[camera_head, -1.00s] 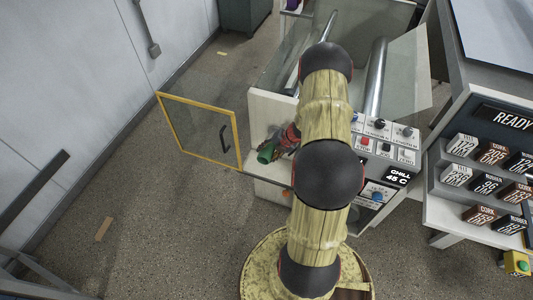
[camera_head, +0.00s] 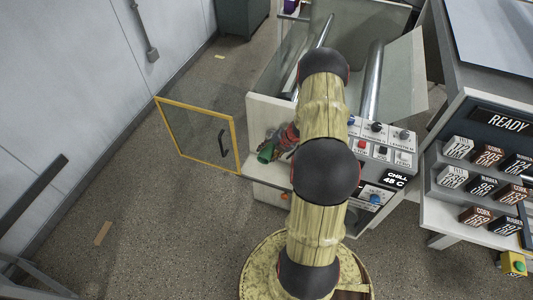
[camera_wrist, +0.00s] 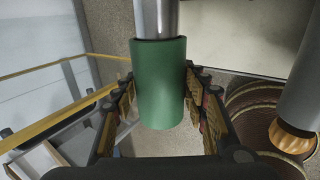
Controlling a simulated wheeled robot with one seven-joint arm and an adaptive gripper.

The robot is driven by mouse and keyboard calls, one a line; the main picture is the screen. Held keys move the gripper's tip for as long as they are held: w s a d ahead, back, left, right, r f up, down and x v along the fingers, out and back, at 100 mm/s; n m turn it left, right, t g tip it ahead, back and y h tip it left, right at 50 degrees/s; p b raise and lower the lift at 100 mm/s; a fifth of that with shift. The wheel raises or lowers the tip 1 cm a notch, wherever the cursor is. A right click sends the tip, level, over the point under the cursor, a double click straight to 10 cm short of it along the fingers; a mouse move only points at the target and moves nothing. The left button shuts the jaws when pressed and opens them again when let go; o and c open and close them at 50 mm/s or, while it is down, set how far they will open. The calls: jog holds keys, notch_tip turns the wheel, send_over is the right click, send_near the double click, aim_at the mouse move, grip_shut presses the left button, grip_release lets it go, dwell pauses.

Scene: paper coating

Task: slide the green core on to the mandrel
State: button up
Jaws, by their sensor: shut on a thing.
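The green core (camera_wrist: 160,85) is a short tube in the middle of the wrist view. My gripper (camera_wrist: 160,108) is shut on it, with one finger on each side. The mandrel (camera_wrist: 155,18), a grey metal rod, comes down from the top edge to the core's far end. It is narrower than the core and appears to enter the core's dark-rimmed opening; how deep is hidden. In the head view the core (camera_head: 265,154) shows at the machine's left front corner, with my gripper (camera_head: 284,140) beside it, partly behind my arm.
A yellow-framed clear door (camera_head: 237,147) stands open left of the machine. A control panel (camera_head: 385,145) is on the machine's front. A rack of labelled blocks (camera_head: 480,170) stands at right. A grey cylinder with a brass-coloured end (camera_wrist: 292,137) is at right in the wrist view.

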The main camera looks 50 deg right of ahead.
jog(key=shift+w+d+p, duration=0.3)
jog(key=shift+d, duration=0.35)
jog(key=o, duration=1.1)
jog(key=shift+o, duration=0.5)
jog(key=shift+r, duration=0.15)
jog(key=v, duration=1.1)
jog(key=shift+s+r, duration=0.2)
jog(key=shift+r, duration=0.1)
jog(key=shift+d, duration=0.1)
jog(key=shift+c, duration=0.4)
